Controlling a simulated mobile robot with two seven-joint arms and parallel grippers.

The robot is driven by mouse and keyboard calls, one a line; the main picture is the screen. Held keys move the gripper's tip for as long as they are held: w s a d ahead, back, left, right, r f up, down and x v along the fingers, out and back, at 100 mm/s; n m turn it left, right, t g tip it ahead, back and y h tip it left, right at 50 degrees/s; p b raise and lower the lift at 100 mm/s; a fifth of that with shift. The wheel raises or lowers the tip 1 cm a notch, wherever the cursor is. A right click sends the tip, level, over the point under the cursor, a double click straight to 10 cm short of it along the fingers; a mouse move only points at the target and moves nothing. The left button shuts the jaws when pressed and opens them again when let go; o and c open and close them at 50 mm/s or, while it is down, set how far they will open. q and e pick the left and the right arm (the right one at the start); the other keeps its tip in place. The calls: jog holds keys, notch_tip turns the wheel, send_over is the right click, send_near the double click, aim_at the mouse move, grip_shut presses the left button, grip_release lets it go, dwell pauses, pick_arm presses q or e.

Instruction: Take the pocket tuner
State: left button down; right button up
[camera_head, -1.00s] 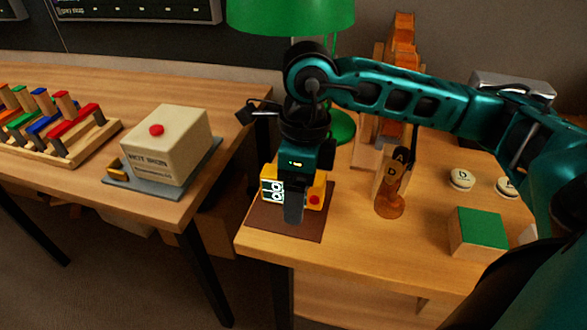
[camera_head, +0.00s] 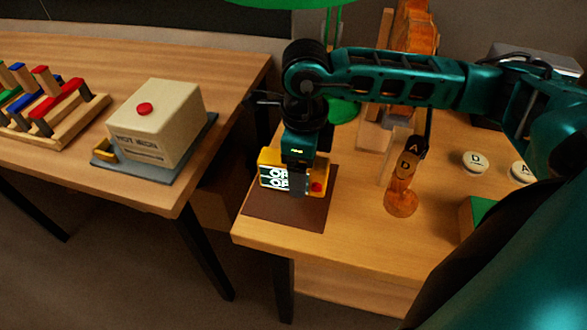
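The pocket tuner (camera_head: 271,179) is a yellow box with a lit black-and-white display and a red button. It appears upright on a brown mat (camera_head: 287,213) at the near-left corner of the right bench. My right gripper (camera_head: 299,181) points down at the tuner, with one dark finger crossing its front between the display and the red button. The other finger is hidden, so I cannot tell whether it is shut on the tuner. My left gripper is not in view.
A green lamp (camera_head: 341,111) stands behind the arm. An amber bottle-like piece (camera_head: 401,202) stands right of the mat, with round lettered discs (camera_head: 475,162) farther right. A cream box with a red button (camera_head: 158,124) sits on the left bench, across a gap.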

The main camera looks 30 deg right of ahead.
jog(key=shift+f, duration=0.55)
jog(key=c, duration=1.1)
jog(key=shift+r, duration=0.15)
